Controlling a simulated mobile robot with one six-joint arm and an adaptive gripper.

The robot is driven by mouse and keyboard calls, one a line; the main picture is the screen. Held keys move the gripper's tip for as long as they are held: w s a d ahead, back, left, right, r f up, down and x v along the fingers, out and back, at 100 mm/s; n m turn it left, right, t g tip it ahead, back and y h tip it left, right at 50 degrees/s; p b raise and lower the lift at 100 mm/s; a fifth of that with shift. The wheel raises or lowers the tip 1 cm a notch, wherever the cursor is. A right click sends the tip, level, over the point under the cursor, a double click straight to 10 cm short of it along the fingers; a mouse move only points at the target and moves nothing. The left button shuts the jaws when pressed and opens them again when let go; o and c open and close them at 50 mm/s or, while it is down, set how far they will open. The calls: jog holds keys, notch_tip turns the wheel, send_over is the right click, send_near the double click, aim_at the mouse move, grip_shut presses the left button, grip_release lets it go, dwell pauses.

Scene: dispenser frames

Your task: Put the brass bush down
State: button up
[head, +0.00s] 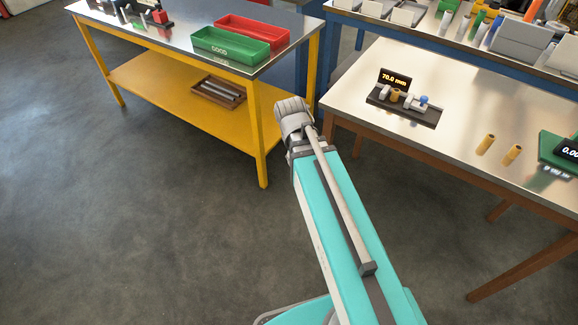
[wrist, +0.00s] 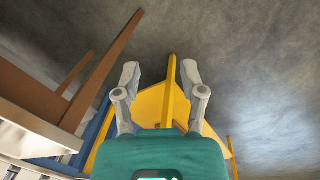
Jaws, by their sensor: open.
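Two brass bushes stand upright on the steel-topped table at the right of the head view, one at the left (head: 486,144) and one at the right (head: 512,154). A similar brass-coloured piece (head: 395,95) sits in the dark measuring fixture (head: 404,107), whose display reads 70.0 mm. My gripper (wrist: 160,72) is open in the wrist view, with nothing between its fingers. It hangs over the floor side of the yellow bench, away from the bushes. Its fingers cannot be made out in the head view.
A green tray marked GOOD (head: 230,46) and a red tray (head: 262,30) stand on the yellow-framed bench. A brown crate (head: 218,91) is on its lower shelf. A green device with a display (head: 560,150) is at the right edge. The grey floor (head: 130,220) is clear.

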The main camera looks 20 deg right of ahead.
jog(key=shift+m+y, duration=0.7)
jog(key=shift+m, duration=0.1)
jog(key=s+a, duration=0.2)
jog(key=a, duration=0.1)
jog(key=shift+s+a, duration=0.25)
jog(key=shift+a, duration=0.05)
jog(key=shift+d, duration=0.1)
